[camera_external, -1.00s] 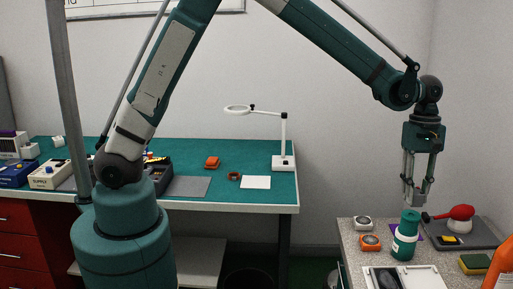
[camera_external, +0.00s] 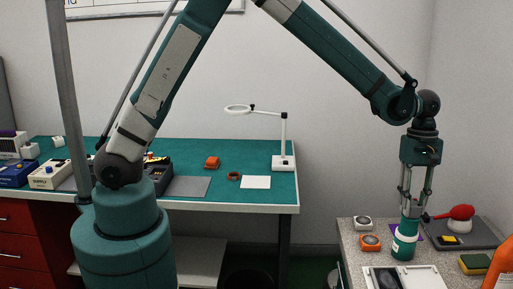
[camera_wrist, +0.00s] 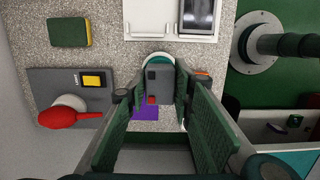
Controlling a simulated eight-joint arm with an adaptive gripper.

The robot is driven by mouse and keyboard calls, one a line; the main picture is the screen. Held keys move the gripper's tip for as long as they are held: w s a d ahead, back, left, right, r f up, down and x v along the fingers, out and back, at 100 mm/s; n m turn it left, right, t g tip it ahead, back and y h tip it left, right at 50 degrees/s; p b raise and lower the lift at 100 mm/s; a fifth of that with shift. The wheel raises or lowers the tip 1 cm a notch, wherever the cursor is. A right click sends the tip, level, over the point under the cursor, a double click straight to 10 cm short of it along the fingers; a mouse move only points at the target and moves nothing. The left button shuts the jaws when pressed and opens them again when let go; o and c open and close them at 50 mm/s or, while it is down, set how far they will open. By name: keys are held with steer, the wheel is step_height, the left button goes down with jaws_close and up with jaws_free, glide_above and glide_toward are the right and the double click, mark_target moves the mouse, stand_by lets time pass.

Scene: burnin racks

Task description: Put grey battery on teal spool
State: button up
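The teal spool (camera_external: 404,246), a teal and white upright cylinder, stands on the grey speckled counter in the external view. In the wrist view only its pale, teal-edged rim (camera_wrist: 155,58) shows beyond the battery. The grey battery (camera_wrist: 153,82), a grey block with dark terminals and a red patch, sits between my fingertips in the wrist view. My gripper (camera_external: 411,212) points down just above the spool, with its fingers closed against the battery's sides. In the wrist view the battery overlaps the spool; whether they touch is hidden.
A dark tray with a red-handled object (camera_external: 459,213) lies right of the spool. Orange-faced gauge (camera_external: 370,243) stands close on its left, with a white device (camera_external: 362,223) behind. A white tray (camera_external: 432,275) lies in front, and a yellow-green sponge (camera_external: 476,264) at the right.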

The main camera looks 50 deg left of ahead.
steer(key=o, duration=0.3)
steer(key=shift+r, duration=0.25)
steer(key=r, duration=0.4)
steer(key=w+a+r, duration=0.1)
steer(key=r, duration=0.6)
steer(key=shift+w+a+r, duration=0.15)
steer(key=shift+r, duration=0.25)
stand_by(0.4)
